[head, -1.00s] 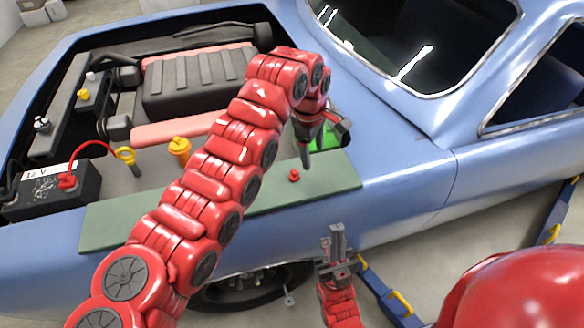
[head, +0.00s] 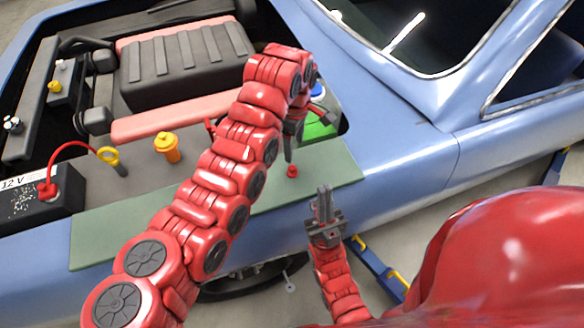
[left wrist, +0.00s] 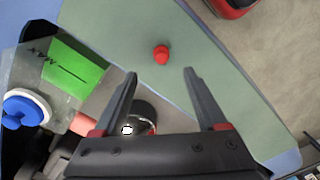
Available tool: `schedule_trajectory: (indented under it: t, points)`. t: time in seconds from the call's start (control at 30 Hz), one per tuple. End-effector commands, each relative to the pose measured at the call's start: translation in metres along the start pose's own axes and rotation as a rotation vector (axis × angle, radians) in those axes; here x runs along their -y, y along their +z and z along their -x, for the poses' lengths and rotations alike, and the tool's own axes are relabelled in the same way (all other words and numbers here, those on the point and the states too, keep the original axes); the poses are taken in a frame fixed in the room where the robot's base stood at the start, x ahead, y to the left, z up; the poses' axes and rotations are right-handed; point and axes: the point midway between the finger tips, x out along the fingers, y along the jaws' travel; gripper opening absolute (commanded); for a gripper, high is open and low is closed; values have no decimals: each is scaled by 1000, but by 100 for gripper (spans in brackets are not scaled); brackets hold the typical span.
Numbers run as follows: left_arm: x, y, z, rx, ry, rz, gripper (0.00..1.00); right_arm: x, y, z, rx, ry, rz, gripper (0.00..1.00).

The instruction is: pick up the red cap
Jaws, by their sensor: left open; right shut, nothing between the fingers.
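The red cap (head: 292,171) is small and stands on the green mat (head: 262,197) along the car's fender. It also shows in the left wrist view (left wrist: 162,55), beyond the fingertips and between their lines. My left gripper (head: 289,155) is just above and behind the cap in the head view, pointing down. In the left wrist view its fingers (left wrist: 160,72) are spread and empty, apart from the cap. My right gripper (head: 324,190) is shut and empty, to the right of the cap, near the mat's front edge.
The open engine bay holds a dark engine cover (head: 185,65), a battery (head: 35,200), a yellow-capped filler (head: 167,147) and a yellow dipstick ring (head: 108,155). A reservoir with a blue cap (left wrist: 22,110) and green label (left wrist: 72,68) stands beside the mat. The mat around the cap is clear.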

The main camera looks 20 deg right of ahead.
Motion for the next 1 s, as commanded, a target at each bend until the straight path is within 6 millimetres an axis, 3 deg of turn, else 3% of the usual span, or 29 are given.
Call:
schedule_trajectory:
  t: [0.2, 0.4, 0.6, 0.8, 1.0]
  points:
    - [0, 1, -38, 0, -2, -1, 74, 0, 0, 2, 0, 0, 0, 0]
    - [0, -1, -51, -1, 0, 0, 74, 0, 0, -2, 0, 0, 0, 0]
    - [6, -5, -75, 0, -11, -1, 74, -2, -5, -31, 0, 0, 0, 0]
    - [3, -5, -98, -1, -2, -2, 74, -2, -6, -34, 0, 0, 0, 0]
    - [3, -5, -102, -1, 1, -1, 74, -2, -6, -33, 0, 0, 0, 0]
